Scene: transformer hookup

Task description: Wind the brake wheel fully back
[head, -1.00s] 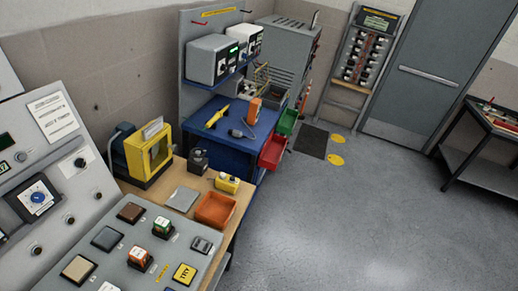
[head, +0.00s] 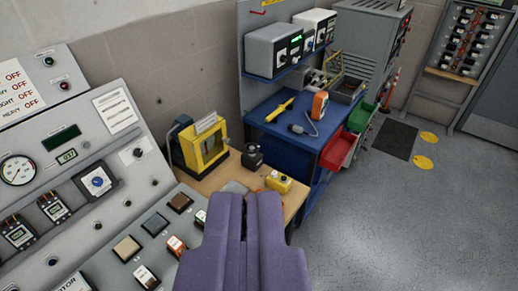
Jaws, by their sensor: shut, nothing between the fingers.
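My gripper (head: 246,205), with two purple fingers, is at the bottom centre of the head view. It is shut and empty, in front of the bench and the right end of the control desk. A yellow-framed machine (head: 200,147) with a grey motor (head: 181,130) stands on the wooden bench beyond it. A small dark device (head: 252,158) sits to the machine's right. I cannot clearly make out a brake wheel on either one. The fingers hide part of the bench and of the desk.
The control desk (head: 92,262) with buttons and its upright panel with a gauge (head: 17,170) fill the left. A blue workbench (head: 290,150) with red bin (head: 340,150) stands behind.

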